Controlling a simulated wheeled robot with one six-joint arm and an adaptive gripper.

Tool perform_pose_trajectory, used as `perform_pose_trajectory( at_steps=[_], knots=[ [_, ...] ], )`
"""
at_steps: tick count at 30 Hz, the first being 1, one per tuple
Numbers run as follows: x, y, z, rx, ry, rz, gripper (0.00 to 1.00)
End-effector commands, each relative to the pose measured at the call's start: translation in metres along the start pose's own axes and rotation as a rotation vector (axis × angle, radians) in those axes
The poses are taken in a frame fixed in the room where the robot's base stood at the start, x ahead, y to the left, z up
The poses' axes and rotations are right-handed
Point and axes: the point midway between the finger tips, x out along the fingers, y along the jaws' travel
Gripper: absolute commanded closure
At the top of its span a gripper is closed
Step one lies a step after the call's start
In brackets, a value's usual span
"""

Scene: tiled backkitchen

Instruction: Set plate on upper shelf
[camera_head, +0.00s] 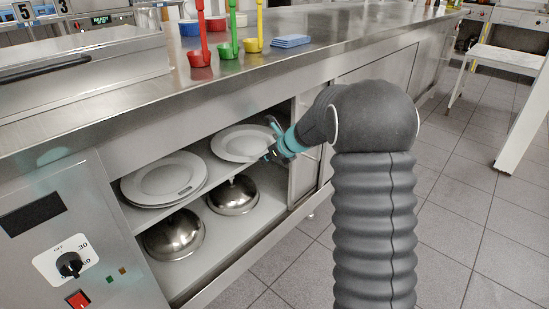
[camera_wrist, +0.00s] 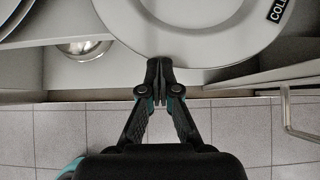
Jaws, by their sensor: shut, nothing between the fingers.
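A white plate (camera_head: 240,142) lies flat on the upper shelf (camera_head: 212,172) of the open steel counter, toward its right end. In the wrist view this plate (camera_wrist: 195,35) fills the top, with a dark label reading "COL" partly cut off. My gripper (camera_head: 268,153) is at the plate's right front edge. In the wrist view its fingertips (camera_wrist: 160,72) are together at the plate's near rim, with nothing between them. I cannot tell whether they touch the rim.
A plate stack (camera_head: 160,180) sits left on the same shelf. Two steel domes (camera_head: 174,235) (camera_head: 232,196) stand on the lower shelf. The countertop (camera_head: 300,62) above carries red, green and yellow ladles (camera_head: 228,48) and blue cloths (camera_head: 290,41). The tiled floor at right is clear nearby.

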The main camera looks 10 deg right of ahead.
Motion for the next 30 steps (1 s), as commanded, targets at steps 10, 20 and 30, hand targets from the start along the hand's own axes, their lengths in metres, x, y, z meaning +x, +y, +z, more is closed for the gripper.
perform_pose_trajectory(
  at_steps=[10,20,30],
  knots=[
    [0.021,0.008,0.021,-0.001,0.0,0.001,1.0],
    [0.02,0.006,0.019,0.0,0.0,0.0,1.0],
    [-0.013,0.002,0.0,-0.003,-0.003,-0.001,1.0]
  ],
)
